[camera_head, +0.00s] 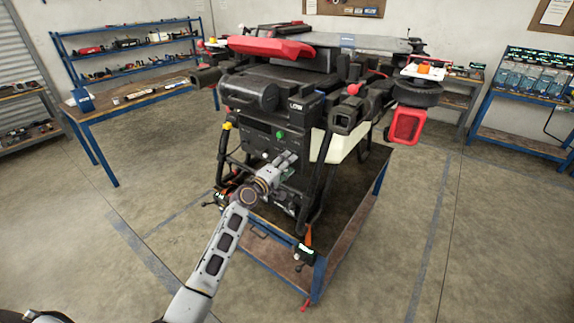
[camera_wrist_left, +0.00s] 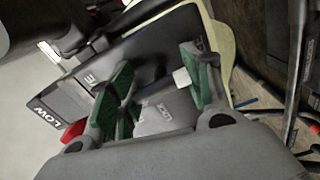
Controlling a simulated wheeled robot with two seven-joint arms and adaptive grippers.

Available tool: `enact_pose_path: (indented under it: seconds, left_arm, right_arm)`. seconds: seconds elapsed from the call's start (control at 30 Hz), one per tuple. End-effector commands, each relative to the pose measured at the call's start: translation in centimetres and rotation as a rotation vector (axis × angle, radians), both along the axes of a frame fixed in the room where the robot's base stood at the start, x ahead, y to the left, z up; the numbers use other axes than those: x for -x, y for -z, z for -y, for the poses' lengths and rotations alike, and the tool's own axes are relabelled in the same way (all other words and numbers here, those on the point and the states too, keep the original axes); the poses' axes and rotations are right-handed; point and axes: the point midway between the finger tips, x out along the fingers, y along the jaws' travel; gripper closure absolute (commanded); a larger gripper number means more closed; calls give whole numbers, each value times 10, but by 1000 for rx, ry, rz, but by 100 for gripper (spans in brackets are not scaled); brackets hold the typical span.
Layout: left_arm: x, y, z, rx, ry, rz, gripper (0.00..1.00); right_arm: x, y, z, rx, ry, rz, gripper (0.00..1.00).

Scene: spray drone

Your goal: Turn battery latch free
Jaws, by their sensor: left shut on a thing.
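The battery latch (camera_wrist_left: 166,114), a grey piece marked with small lettering that looks like "LOCK", sits between the green pads of my left gripper (camera_wrist_left: 160,88) in the left wrist view. A small white block (camera_wrist_left: 181,77) touches or nearly touches the right pad. In the head view my left gripper (camera_head: 286,160) reaches the dark front panel of the spray drone (camera_head: 262,142) and is shut on the latch. The fingers hide the latch there, and its turn angle is unclear. My right gripper is not in view.
The drone stands on a blue-framed cart (camera_head: 317,268). Tube legs flank the panel. A workbench (camera_head: 135,100) is at left, shelves (camera_head: 520,146) at right. The floor around the cart is clear.

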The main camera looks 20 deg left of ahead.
Motion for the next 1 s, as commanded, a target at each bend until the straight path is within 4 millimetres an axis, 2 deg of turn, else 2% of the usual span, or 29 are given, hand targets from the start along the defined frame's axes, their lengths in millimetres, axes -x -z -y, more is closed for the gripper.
enact_pose_path:
  seconds: [0.03, 0.17, 0.5, 0.67, 1.0]
  left_arm:
    - [0, 2, -1, 0, -2, -3, 47]
    - [0, 2, -1, -1, -2, -3, 31]
    - [0, 1, 0, -1, 0, -1, 30]
    - [3, 1, -1, -1, 0, -1, 30]
    - [24, 2, -9, -2, 0, -3, 30]
  right_arm:
    - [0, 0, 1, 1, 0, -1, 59]
    - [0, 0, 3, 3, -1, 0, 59]
    - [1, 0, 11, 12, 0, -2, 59]
    - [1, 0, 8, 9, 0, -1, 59]
    - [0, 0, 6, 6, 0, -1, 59]
